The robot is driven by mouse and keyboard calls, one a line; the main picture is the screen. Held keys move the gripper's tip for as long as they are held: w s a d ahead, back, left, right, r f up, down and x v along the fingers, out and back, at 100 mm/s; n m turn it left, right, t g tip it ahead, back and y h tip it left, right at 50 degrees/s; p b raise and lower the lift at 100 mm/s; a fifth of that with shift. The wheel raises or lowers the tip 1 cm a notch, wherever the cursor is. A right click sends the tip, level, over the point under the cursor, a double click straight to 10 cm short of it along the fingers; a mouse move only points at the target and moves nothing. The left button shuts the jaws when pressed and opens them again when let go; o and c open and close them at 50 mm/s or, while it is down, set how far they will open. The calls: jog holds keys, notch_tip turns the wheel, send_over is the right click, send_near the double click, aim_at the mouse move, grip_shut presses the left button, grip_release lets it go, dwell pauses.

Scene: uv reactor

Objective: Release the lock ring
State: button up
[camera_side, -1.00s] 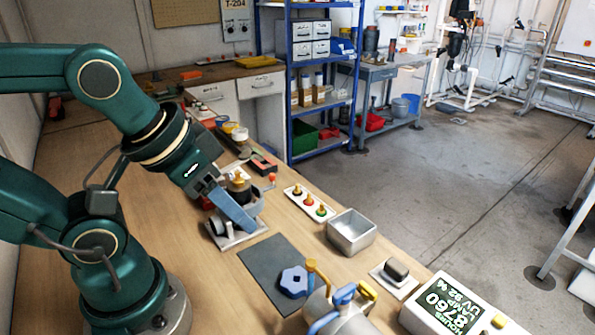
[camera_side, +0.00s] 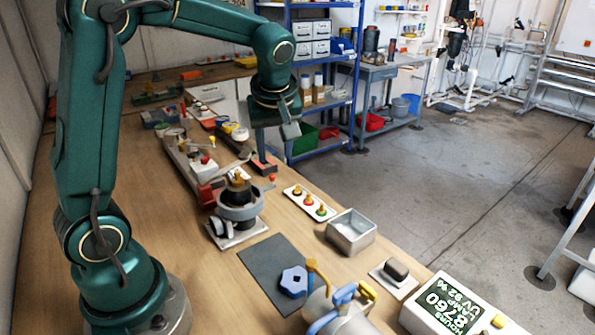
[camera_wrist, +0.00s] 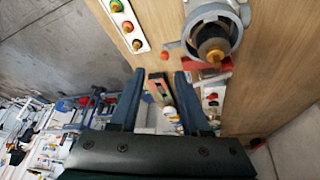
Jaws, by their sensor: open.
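The grey lock ring (camera_side: 240,209) sits around the fixture with a brass-topped dark centre, on a pale base plate (camera_side: 238,236). The ring also shows at the top of the wrist view (camera_wrist: 186,30), partly cut off by the frame edge, with a grey tab sticking out near a small red knob (camera_wrist: 164,56). My gripper (camera_side: 291,133) is raised above and beyond the fixture, apart from the ring. In the wrist view its two fingers (camera_wrist: 160,73) are spread with nothing held between them.
A white button strip (camera_side: 309,203), an open metal bin (camera_side: 351,232) and a dark mat (camera_side: 262,262) with a blue knob (camera_side: 294,281) lie near the fixture. A blue shelf rack (camera_side: 353,85) stands behind my gripper. Bare wood lies left of the mat.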

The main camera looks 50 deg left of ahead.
aim_at(272, 174)
jog(key=shift+x, duration=1)
jog(key=shift+g, duration=0.3)
jog(key=shift+s+x, duration=0.2)
jog(key=shift+x, duration=2.15)
jog(key=shift+d, duration=0.1)
grip_shut()
